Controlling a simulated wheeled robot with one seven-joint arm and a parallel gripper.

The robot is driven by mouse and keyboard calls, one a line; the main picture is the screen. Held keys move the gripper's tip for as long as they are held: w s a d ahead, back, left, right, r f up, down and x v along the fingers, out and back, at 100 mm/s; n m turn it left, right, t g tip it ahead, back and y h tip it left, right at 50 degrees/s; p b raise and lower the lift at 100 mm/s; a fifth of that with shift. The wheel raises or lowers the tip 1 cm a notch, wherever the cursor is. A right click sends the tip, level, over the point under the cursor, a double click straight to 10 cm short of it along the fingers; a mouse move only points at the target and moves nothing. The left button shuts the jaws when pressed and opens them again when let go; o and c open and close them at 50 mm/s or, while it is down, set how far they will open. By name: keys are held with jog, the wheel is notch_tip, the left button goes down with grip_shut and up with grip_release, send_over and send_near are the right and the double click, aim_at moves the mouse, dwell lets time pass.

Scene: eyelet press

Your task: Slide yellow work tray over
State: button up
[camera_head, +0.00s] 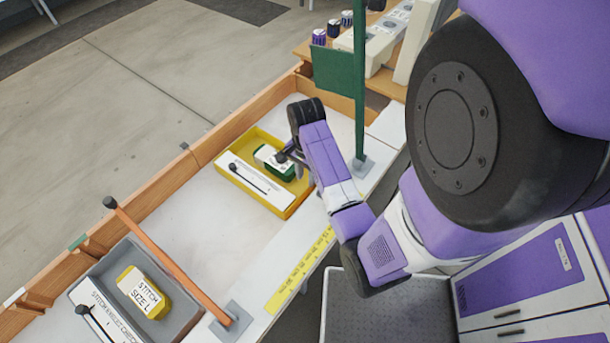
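The yellow work tray (291,211) lies on the pale bench surface, near the middle of the camera_head view. It holds a white card strip with a thin black rod and a round black knob (233,167), and a green block (264,156) with a white label. My gripper (290,160) is at the tray's right side, over or beside the green block. My wrist hides part of the tray's right end. The fingers are small and partly hidden, so I cannot tell whether they are open or touching anything.
A grey tray (187,323) with a yellow block (143,292) sits at lower left. An orange bar (170,262) rises beside it, and a green post (359,90) stands right of the yellow tray. A wooden rail (165,182) borders the bench. Bare surface lies between the trays.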

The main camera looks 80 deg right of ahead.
aim_at(306, 190)
jog(key=shift+f, duration=3.9)
grip_shut()
